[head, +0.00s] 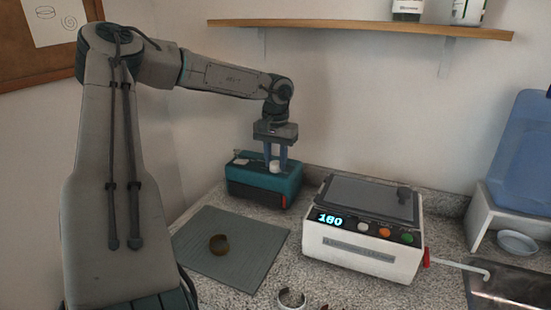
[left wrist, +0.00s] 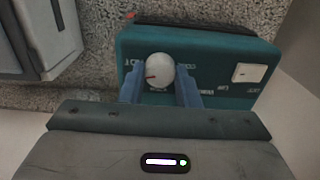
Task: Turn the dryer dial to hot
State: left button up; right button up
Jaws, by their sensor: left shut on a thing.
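The teal dryer (head: 250,183) stands on the counter against the back wall. Its round white dial (head: 274,167) is on the top face. In the left wrist view the dial (left wrist: 159,72) shows a red mark pointing left and slightly down, on the side of a small upside-down label that seems to read HOT. My left gripper (head: 275,160) points straight down with its blue fingers on either side of the dial, shut on it. In the left wrist view the fingertips (left wrist: 160,92) partly hide the dial's surroundings. My right gripper is not in view.
A white switch (left wrist: 249,73) is also on the dryer's top. A wooden shelf (head: 360,28) hangs above.

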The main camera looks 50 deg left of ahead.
aim_at(276, 163)
pick_arm(q)
jog(key=o, duration=1)
jog(key=shift+a+r, duration=0.1)
jog(key=shift+r, duration=0.5)
notch_tip(276, 163, up, 10)
jog(key=shift+f+b, duration=0.15)
jog(key=shift+b, duration=0.3)
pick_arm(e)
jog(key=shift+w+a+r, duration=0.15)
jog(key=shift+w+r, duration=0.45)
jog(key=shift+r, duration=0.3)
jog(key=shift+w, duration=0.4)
